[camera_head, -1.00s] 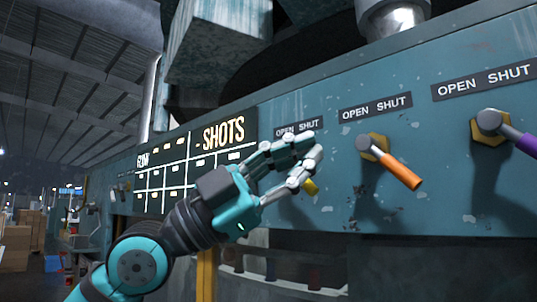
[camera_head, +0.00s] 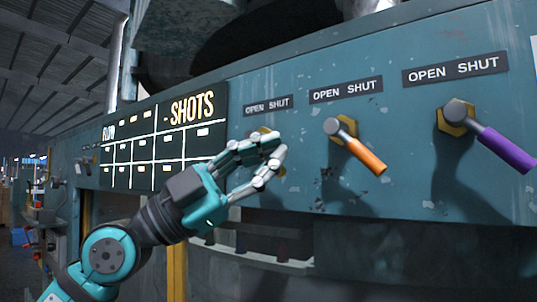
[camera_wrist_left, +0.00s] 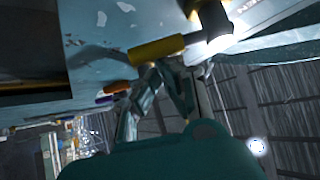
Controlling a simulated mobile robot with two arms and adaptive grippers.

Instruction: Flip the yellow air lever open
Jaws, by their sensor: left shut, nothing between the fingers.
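The yellow air lever is mostly hidden behind my left gripper (camera_head: 278,156) in the head view. A small yellow part of the lever (camera_head: 283,172) shows beside the fingers, under the leftmost OPEN SHUT label (camera_head: 267,105). In the left wrist view the yellow handle (camera_wrist_left: 158,49) lies across the top, on a dark pivot, with the left gripper's fingers (camera_wrist_left: 162,88) just below it in the picture. The fingers are closed together with nothing seen between them. Whether they touch the handle, I cannot tell. My right gripper is not in view.
An orange lever (camera_head: 364,157) and a purple lever (camera_head: 505,149) stick out of the blue panel (camera_head: 315,190) to the right, each under its own OPEN SHUT label. A SHOTS board (camera_head: 160,145) is on the left. A recessed ledge runs below the panel.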

